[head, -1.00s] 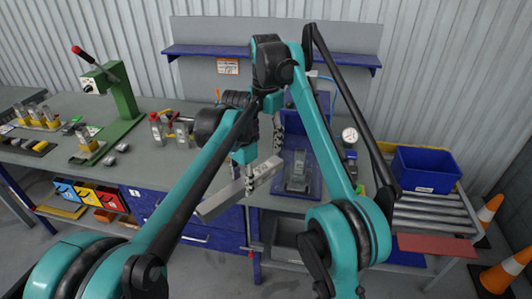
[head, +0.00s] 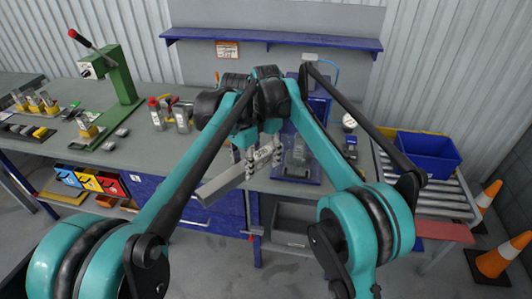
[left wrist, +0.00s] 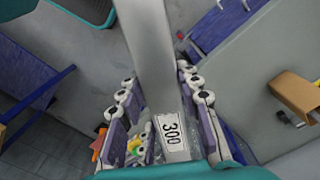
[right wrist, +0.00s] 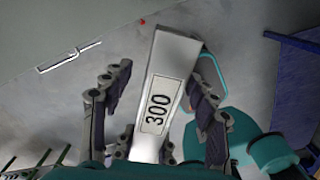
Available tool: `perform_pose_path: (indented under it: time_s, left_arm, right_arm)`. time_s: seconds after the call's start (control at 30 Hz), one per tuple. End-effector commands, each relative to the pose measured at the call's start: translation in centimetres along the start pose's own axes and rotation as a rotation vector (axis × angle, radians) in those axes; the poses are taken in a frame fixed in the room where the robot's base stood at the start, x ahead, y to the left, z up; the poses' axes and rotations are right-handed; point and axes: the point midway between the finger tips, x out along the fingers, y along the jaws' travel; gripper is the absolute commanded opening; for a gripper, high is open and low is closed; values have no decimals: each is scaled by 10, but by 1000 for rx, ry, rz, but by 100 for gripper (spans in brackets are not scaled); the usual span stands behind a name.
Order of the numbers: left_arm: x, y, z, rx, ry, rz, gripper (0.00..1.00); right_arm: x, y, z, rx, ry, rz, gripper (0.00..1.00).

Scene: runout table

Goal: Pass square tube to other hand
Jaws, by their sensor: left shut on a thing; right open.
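The square tube (head: 222,184) is a long grey metal bar with a white "300" label, held tilted in front of the bench edge. My left gripper (head: 249,166) is shut on it; the tube runs between its fingers in the left wrist view (left wrist: 155,60). My right gripper (head: 276,158) is open around the tube's right end, close beside the left gripper.
The grey bench (head: 120,165) lies behind and below. A blue fixture (head: 298,172) stands close behind my right gripper. A green press (head: 112,75) is at left, and a blue bin (head: 428,155) sits on rollers at right. A blue shelf (head: 270,40) hangs above.

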Motion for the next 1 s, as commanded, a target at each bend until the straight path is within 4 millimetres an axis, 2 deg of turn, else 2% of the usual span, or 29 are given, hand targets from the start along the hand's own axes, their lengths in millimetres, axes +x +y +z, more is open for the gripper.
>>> perform_pose_path:
  time_s: [0.07, 0.1, 0.3, 0.37, 0.4, 0.47, 0.8, 1.0]
  left_arm:
    - [0, 0, 0, 0, 0, 0, 0]
    - [0, 0, 0, 0, 0, 0, 0]
    - [0, 0, 0, 1, 0, 1, 0]
    - [0, 0, 0, 1, 0, 1, 0]
    - [0, 1, 0, 1, 0, 1, 44]
    - [0, 1, 0, 1, 0, 1, 58]
    - [-2, 0, 0, 0, 0, 0, 58]
    - [-25, 0, 0, 0, 0, 0, 58]
  right_arm:
    - [0, 0, 0, 0, 0, 0, 59]
    - [0, 0, 0, 0, 0, 0, 53]
    - [0, 0, 0, 0, 0, 0, 1]
    - [0, 0, 0, 0, 0, 1, 0]
    - [-1, 0, 0, 0, 0, 1, 0]
    - [-1, 0, 0, 0, 0, 1, 0]
    - [-1, 0, 0, 0, 0, 0, 0]
    - [-1, 0, 0, 0, 0, 0, 0]
